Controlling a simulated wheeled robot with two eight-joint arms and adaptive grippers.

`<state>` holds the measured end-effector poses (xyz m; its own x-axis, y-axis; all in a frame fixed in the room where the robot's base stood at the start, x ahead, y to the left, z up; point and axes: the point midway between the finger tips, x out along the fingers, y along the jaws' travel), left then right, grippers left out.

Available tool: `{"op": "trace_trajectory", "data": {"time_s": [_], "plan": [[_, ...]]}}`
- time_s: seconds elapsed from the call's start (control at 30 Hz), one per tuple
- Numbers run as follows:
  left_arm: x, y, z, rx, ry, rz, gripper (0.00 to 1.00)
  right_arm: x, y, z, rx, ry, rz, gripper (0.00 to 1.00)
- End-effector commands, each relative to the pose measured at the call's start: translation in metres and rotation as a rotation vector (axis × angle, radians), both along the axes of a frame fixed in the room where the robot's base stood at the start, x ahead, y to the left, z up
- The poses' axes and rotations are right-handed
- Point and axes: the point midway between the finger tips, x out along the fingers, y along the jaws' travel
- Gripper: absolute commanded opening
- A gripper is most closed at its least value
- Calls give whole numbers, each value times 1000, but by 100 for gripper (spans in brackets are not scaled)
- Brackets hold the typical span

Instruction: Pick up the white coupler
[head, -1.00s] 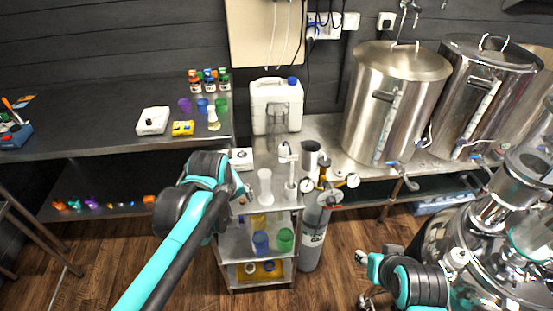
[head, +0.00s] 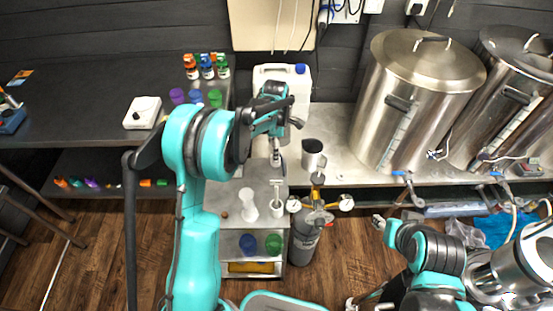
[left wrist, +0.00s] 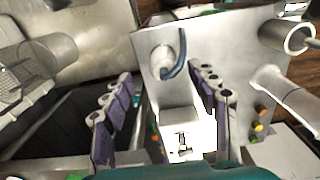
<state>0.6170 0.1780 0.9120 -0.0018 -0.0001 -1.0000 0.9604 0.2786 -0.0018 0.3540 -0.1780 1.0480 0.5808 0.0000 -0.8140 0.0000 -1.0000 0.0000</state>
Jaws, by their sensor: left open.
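My left gripper (head: 284,112) is over the back of the trolley, in front of the white jerrycan. In the left wrist view its two fingers (left wrist: 164,104) stand wide apart with nothing held between them. Between and below them is a white block (left wrist: 181,120) with a small metal fitting (left wrist: 183,143) on it. I cannot tell whether this is the white coupler. Beyond it is a pale round piece with a dark curved handle (left wrist: 168,62). My right gripper (head: 378,221) is at the lower right, small, its fingers unclear.
A white flask (head: 248,204) and a pale cylinder (head: 277,209) stand on the trolley top. A metal jug (head: 312,155) and the white jerrycan (head: 299,82) stand behind. A large steel kettle (head: 410,95) is to the right. A gas bottle (head: 303,243) stands beside the trolley.

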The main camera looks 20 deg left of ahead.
Motion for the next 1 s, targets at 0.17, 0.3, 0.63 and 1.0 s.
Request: {"op": "trace_trajectory", "data": {"time_s": [0.17, 0.3, 0.63, 1.0], "plan": [[-4, 0, -24, 0, 0, -1, 59, 0, 0, -12, 0, 0, 0, 40], [-5, 0, -45, 0, -1, -2, 59, 0, 0, -20, 0, 0, 0, 40], [-5, 0, -48, 0, -1, -2, 43, 0, 0, -19, 0, 0, 0, 40], [-5, 0, -48, 0, -1, -2, 5, 0, 0, -20, 0, 0, 0, 40]]}}
